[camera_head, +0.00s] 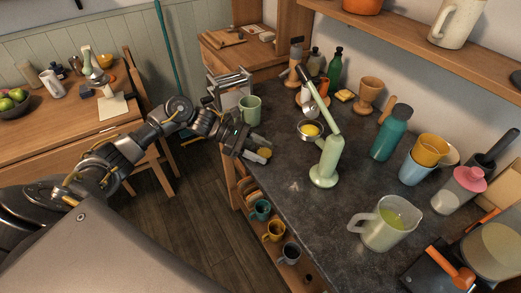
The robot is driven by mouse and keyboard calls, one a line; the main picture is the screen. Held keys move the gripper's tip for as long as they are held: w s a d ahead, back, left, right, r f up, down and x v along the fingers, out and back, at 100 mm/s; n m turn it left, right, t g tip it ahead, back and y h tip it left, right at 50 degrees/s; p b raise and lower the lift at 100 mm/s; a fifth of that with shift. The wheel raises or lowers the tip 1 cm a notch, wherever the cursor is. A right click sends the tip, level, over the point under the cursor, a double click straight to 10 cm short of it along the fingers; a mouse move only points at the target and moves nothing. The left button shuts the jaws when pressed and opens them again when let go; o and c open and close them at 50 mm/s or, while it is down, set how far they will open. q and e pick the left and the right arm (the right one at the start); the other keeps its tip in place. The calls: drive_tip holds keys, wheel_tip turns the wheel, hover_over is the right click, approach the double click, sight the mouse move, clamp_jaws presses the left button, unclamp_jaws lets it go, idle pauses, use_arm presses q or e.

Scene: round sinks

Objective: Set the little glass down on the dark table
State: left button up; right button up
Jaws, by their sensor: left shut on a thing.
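The dark table (295,205) is a grey-black stone-like top that fills the middle and right of the view. My left gripper (256,153) reaches in from the left and is at the table's left edge. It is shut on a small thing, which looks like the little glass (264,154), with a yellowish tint. The fingers partly hide it, and I cannot tell whether it touches the table. My right gripper is out of view.
A pale green mug (250,110) stands just behind the gripper. A green lever juicer (326,165) stands to its right, and a jug (383,225) is nearer the front. Cups hang below the left edge, including a yellow one (273,231). Bare tabletop lies left of the juicer.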

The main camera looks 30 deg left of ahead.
use_arm(q)
drive_tip(key=shift+f, duration=0.15)
drive_tip(key=o, duration=1.2)
drive_tip(key=shift+c, duration=0.2)
